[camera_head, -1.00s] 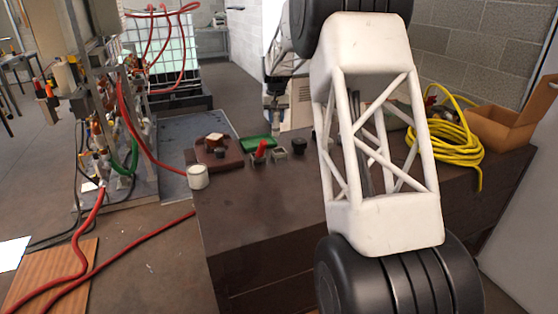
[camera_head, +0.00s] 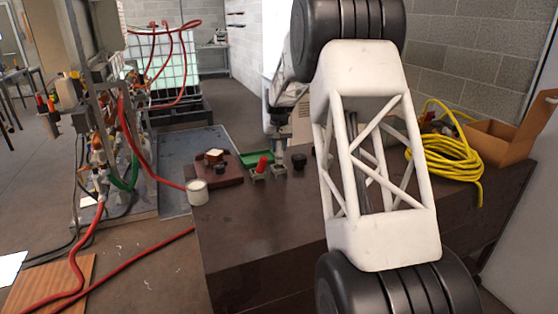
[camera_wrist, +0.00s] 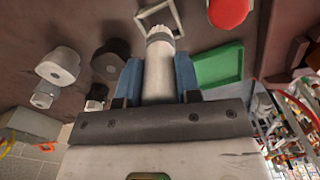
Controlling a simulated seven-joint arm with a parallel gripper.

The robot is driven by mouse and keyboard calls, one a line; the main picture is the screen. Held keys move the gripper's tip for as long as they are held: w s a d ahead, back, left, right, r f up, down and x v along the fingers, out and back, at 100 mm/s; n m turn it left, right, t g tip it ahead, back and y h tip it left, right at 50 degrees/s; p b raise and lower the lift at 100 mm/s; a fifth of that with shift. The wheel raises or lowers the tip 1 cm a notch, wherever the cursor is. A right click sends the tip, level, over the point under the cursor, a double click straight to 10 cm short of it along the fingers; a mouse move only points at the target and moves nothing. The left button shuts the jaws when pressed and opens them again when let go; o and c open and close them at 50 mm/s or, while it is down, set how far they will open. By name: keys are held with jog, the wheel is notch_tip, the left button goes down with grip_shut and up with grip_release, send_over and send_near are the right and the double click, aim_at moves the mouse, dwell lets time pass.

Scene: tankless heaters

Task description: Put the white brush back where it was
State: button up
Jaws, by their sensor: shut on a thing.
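My gripper (camera_wrist: 157,85) is shut on a pale cylindrical piece, the white brush (camera_wrist: 158,70), held between its two blue fingers in the wrist view. The brush points toward a small square open holder (camera_wrist: 172,12), and its tip overlaps the holder's near edge in the picture. I cannot tell whether the tip is inside the holder or only in front of it. In the head view my gripper (camera_head: 277,122) hangs over the brown table's far side, just above the holder (camera_head: 279,170).
A red-topped piece (camera_head: 262,164) in another holder stands close on the left, with a green tray (camera_head: 228,160) behind. A black round piece (camera_head: 299,161) stands close on the right. The table (camera_head: 250,220) front is clear.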

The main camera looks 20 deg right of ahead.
aim_at(279, 156)
jog(key=shift+f, duration=0.15)
jog(key=shift+f, duration=2.5)
jog(key=shift+f, duration=0.15)
jog(key=o, duration=0.9)
notch_tip(279, 156, up, 12)
jog(key=shift+r, duration=0.1)
